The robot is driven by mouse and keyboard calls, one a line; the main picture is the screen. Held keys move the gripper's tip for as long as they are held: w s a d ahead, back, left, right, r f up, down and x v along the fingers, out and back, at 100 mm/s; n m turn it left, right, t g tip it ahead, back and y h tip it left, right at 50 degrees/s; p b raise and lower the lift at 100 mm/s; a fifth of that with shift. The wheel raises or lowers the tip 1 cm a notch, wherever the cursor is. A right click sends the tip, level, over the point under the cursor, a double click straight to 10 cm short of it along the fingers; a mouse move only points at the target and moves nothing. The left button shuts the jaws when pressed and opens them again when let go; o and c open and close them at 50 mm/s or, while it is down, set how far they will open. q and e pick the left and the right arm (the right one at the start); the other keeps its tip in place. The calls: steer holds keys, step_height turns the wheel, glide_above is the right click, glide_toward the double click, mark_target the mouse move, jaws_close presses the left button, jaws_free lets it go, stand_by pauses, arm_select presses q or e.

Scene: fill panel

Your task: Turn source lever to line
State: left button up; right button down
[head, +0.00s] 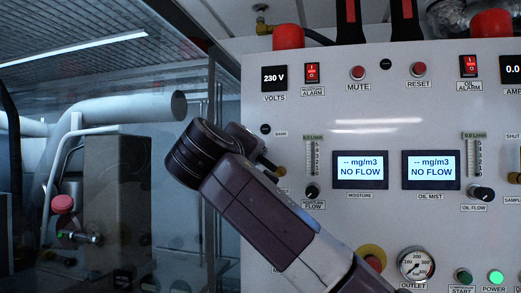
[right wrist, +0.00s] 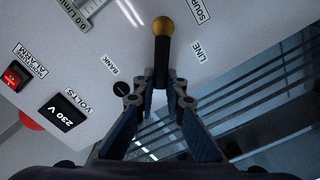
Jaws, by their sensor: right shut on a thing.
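The source lever (right wrist: 161,50) has a black handle and a round gold end piece in the right wrist view. Its handle runs from the gold piece down between my right gripper's fingertips (right wrist: 160,93), which are shut on it. The handle lies between the BANK label (right wrist: 111,64) on the left and the LINE label (right wrist: 199,51) on the right. The LINE label is hidden there. My left gripper is not in view.
The white panel (head: 390,110) carries a moisture display (head: 360,169) and an oil mist display (head: 431,169), both reading NO FLOW. The moisture flow knob (head: 312,190) is close to my right gripper. An outlet gauge (head: 416,265) sits lower right.

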steer(key=shift+w+a+f+n+b, duration=0.25)
steer(key=shift+f+n, duration=0.35)
steer(key=shift+n, duration=0.6)
steer(key=shift+s+a+f+n+b, duration=0.15)
steer(key=shift+f+n+b, duration=0.35)
steer(key=shift+n, duration=0.7)
steer(key=shift+a+f+n+b, duration=0.1)
steer(key=shift+f+n+b, duration=0.1)
steer(key=shift+f+n, duration=0.75)
steer(key=shift+r+n, duration=0.25)
steer(key=shift+n, duration=0.2)
steer(key=c, duration=2)
jaws_free()
steer(key=shift+d, duration=0.1)
steer(key=shift+o, duration=0.2)
